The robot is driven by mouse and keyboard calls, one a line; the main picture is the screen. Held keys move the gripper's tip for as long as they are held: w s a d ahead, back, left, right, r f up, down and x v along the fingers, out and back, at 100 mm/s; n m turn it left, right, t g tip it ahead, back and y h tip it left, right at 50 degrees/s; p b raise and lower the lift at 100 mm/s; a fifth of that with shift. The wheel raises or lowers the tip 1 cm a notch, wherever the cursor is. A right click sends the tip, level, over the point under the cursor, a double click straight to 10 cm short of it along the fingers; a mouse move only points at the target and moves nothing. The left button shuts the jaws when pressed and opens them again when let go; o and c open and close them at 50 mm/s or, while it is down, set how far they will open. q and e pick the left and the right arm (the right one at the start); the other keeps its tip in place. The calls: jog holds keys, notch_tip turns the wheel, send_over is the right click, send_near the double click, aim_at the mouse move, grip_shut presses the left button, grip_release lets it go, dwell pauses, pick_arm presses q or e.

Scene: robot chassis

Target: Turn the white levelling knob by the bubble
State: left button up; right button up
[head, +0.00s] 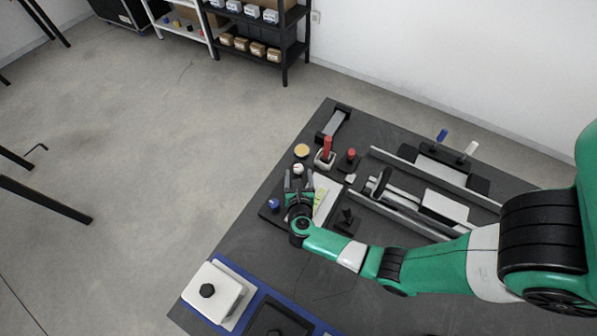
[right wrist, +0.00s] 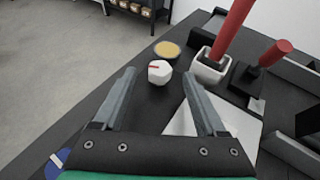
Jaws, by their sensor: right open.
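The white levelling knob (right wrist: 160,71) shows in the right wrist view as a small faceted white piece with a red mark on top. In the head view the knob (head: 298,169) sits near the table's left edge, just beyond my right gripper (head: 299,178). The right gripper is open and empty, and in the right wrist view its two fingers (right wrist: 160,88) point toward the knob from either side, short of it. A round yellowish disc (right wrist: 167,49), possibly the bubble, lies just behind the knob; it also shows in the head view (head: 302,150). My left gripper is not in view.
A red lever in a white base (head: 326,154) and a red-topped post (head: 350,159) stand right of the knob. A blue knob (head: 274,204) is nearer along the edge. A white plate (head: 326,195) lies beside the gripper. Rails (head: 410,215) fill the right side.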

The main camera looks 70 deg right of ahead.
aim_at(298, 169)
jog(key=shift+b+x, duration=0.3)
jog(key=shift+x, duration=1.2)
jog(key=shift+c, duration=0.3)
